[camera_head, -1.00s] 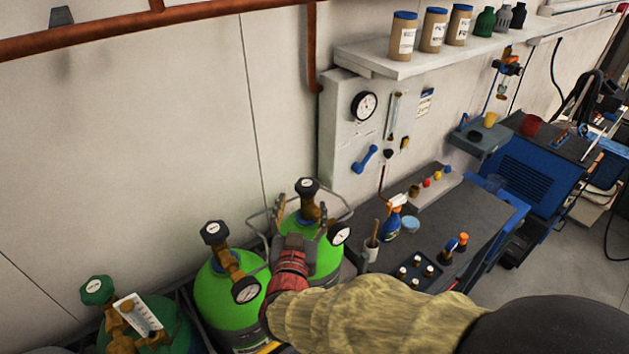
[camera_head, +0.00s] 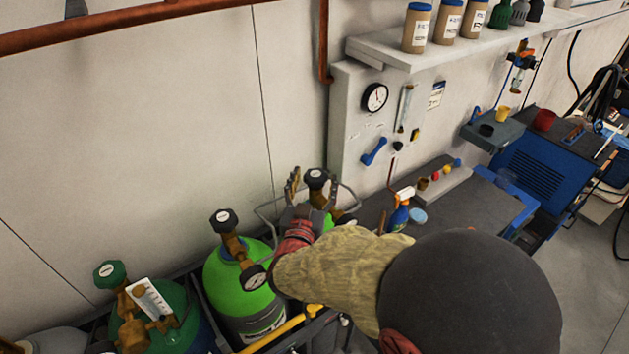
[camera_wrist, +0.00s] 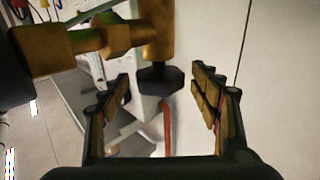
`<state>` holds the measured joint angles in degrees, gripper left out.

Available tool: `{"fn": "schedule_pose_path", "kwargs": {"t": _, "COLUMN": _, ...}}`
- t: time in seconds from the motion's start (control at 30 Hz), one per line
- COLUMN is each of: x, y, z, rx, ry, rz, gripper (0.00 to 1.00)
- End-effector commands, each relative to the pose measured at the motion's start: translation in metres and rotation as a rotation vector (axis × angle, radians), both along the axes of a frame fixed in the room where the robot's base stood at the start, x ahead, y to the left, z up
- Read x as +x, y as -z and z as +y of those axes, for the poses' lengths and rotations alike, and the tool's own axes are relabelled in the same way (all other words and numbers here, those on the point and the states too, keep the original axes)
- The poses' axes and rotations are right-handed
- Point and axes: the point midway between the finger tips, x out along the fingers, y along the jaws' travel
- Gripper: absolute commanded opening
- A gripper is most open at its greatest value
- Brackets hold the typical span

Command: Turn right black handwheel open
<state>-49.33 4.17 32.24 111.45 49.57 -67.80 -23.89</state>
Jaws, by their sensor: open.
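The right black handwheel (camera_head: 316,178) tops the brass valve of the right green cylinder, mostly hidden behind my gripper and arm. In the wrist view the same black handwheel (camera_wrist: 160,80) appears upside down on its brass valve body (camera_wrist: 110,38). My gripper (camera_head: 313,184) is open, with one finger on each side of the handwheel. In the wrist view a gap shows between the handwheel and both fingers (camera_wrist: 160,88); I see no contact. The left black handwheel (camera_head: 223,219) sits on the neighbouring bright green cylinder (camera_head: 240,292).
A green handwheel (camera_head: 110,273) tops a darker cylinder at the far left. A grey wire guard (camera_head: 268,212) surrounds the right valve. A pressure gauge (camera_head: 254,277) juts from the middle valve. The wall panel (camera_head: 352,150) and a dark bench (camera_head: 455,215) stand to the right.

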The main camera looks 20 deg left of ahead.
Motion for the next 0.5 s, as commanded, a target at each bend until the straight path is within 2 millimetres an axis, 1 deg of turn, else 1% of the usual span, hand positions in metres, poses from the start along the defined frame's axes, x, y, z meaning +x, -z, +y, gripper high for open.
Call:
{"fn": "schedule_pose_path", "kwargs": {"t": 0.17, "x": 0.0001, "y": -0.0001, "z": 0.0, "rx": 0.0, "ry": 0.0, "rz": 0.0, "gripper": 0.63}}
{"fn": "schedule_pose_path", "kwargs": {"t": 0.5, "x": -0.0001, "y": -0.0002, "z": 0.0, "rx": 0.0, "ry": 0.0, "rz": 0.0, "gripper": 0.44}}
